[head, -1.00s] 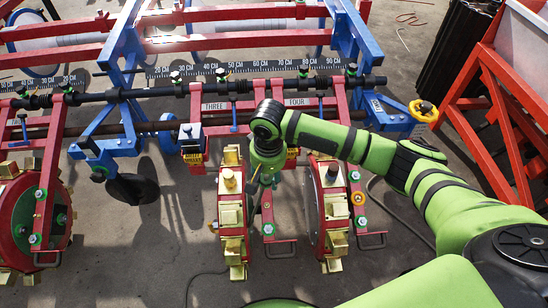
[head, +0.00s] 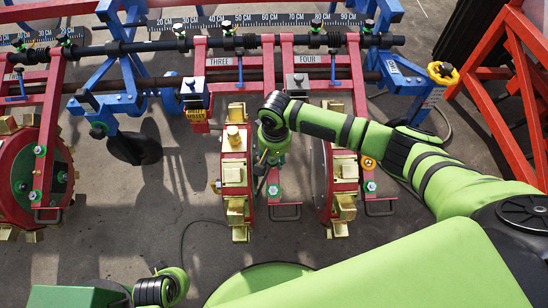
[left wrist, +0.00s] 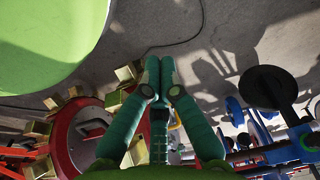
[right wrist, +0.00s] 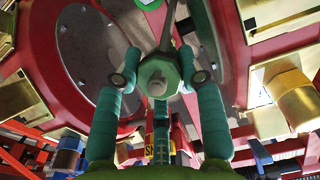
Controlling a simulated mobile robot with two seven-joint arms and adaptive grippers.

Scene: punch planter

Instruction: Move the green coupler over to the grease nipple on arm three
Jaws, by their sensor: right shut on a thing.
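My right gripper (head: 272,150) hangs between the yellow-toothed wheel (head: 235,170) under the label THREE (head: 222,63) and the wheel under FOUR (head: 311,60). In the right wrist view its fingers (right wrist: 158,66) are shut on a green hexagonal piece with a grey centre, which appears to be the green coupler (right wrist: 157,88). A thin dark rod or hose runs upward behind it. I cannot make out the grease nipple on arm three. My left gripper (left wrist: 159,72) is shut and empty above the floor in the left wrist view; the head view does not show its fingers.
Red wheel discs crowd both sides of the right gripper. A red bar with a green nut (head: 273,190) is close by it. A ruler (head: 275,20) and dark crossbar (head: 240,42) run behind. An orange frame (head: 500,80) stands at right. Bare floor lies in front.

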